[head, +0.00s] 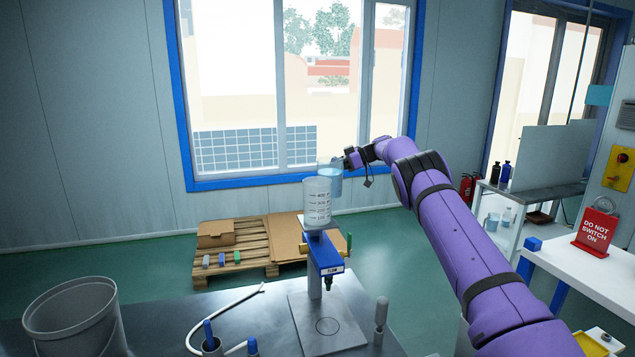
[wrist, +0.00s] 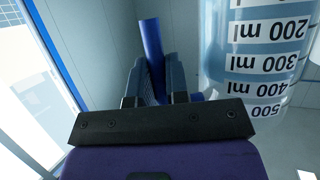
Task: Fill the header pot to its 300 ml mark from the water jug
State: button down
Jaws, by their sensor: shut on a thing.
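The header pot (head: 317,208) is a clear, graduated vessel standing upright on the blue fixture in the head view. It looks mostly clear; its water level cannot be read. The water jug (head: 329,181) holds pale blue water and looks about upright, just behind the pot and partly hidden by it. My gripper (head: 347,161) is shut on the jug at its right side. In the wrist view my fingers (wrist: 166,78) close around a blue handle-like bar (wrist: 152,42). A clear vessel (wrist: 262,62) with upside-down marks up to 500 ml stands beside them; which vessel it is, I cannot tell.
The blue fixture (head: 325,252) has a yellow side fitting and a spout above a grey plate (head: 328,325). A grey bucket (head: 75,318) and a white hose (head: 215,318) are at the front left. A pallet (head: 262,262) with cardboard lies behind. A white table (head: 590,265) stands right.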

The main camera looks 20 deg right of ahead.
aim_at(333, 160)
jog(key=shift+r, duration=0.1)
jog(key=shift+s+a+r+n+t+h, duration=0.15)
jog(key=shift+s+r+n+t, duration=0.15)
jog(key=shift+r, duration=0.25)
jog(key=shift+s+a+r+n+t+h, duration=0.15)
jog(key=shift+s+a+r+n+h, duration=0.1)
jog(key=shift+r, duration=0.3)
jog(key=shift+s+a+r+n+t+h, duration=0.1)
jog(key=shift+s+r+n+t, duration=0.2)
jog(key=shift+r, duration=0.25)
jog(key=shift+s+a+r+n+t+h, duration=0.25)
jog(key=shift+s+r+n, duration=0.2)
jog(key=shift+r, duration=0.3)
jog(key=shift+s+a+r+n+t+h, duration=0.15)
jog(key=shift+s+a+r+n, duration=0.15)
jog(key=shift+s+r, duration=0.35)
jog(key=shift+a+r, duration=0.1)
jog(key=shift+r, duration=0.2)
jog(key=shift+r, duration=0.1)
